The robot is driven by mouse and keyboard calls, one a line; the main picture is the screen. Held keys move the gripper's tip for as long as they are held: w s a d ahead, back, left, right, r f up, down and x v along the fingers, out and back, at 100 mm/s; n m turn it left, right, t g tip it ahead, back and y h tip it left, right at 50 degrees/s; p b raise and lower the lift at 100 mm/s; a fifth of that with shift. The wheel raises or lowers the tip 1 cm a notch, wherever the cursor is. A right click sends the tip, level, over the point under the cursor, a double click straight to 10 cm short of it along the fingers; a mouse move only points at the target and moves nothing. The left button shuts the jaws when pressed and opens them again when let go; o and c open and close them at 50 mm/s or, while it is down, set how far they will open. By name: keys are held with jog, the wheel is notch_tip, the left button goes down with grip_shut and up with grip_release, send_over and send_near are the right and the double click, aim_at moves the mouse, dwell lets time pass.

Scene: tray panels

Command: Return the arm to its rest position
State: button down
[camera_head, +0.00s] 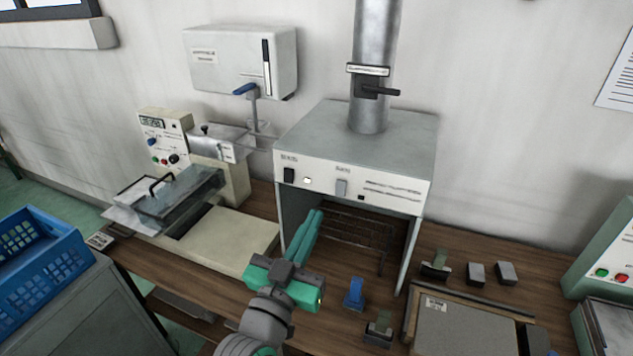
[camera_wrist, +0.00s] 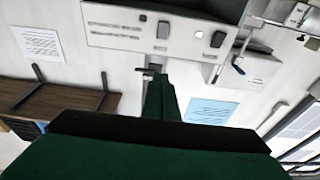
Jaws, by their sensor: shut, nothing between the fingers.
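My gripper (camera_head: 312,222) shows in the head view in front of the open hood, with its green fingers pointing up and away from me. The fingers are together and nothing shows between them. In the wrist view my gripper (camera_wrist: 160,90) also shows its fingers closed, pointing toward the wall and the hood's front. The hood (camera_head: 357,150) is a grey metal box with an open front and a dark rack inside. My arm reaches up from the bottom edge of the head view. The fingertips hide part of the hood's left opening.
The wooden bench (camera_head: 440,250) holds a beige machine (camera_head: 235,235) at left, a blue block (camera_head: 354,293) by my gripper, and a grey panel (camera_head: 465,330) at right. Small dark blocks stand behind it. A blue crate (camera_head: 40,250) is at far left. The air above the bench front looks clear.

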jog(key=s+f+n+g+y, duration=0.15)
jog(key=s+f, duration=0.25)
jog(key=f, duration=0.4)
jog(key=s+f+n+y, duration=0.2)
jog(key=s+f+y, duration=0.15)
jog(key=f, duration=0.55)
jog(key=s+f+n+y, duration=0.1)
jog(key=s+f+n, duration=0.1)
jog(key=s+f, duration=0.45)
jog(key=s+d+f+m+g, duration=0.1)
jog(key=s+f, duration=0.3)
jog(key=s, duration=0.6)
jog(key=s+d+f+g, duration=0.1)
jog(key=s+f, duration=0.3)
jog(key=s, duration=0.7)
jog(key=shift+s+d+m+y, duration=0.3)
jog(key=shift+d+m, duration=0.05)
jog(key=shift+d, duration=0.3)
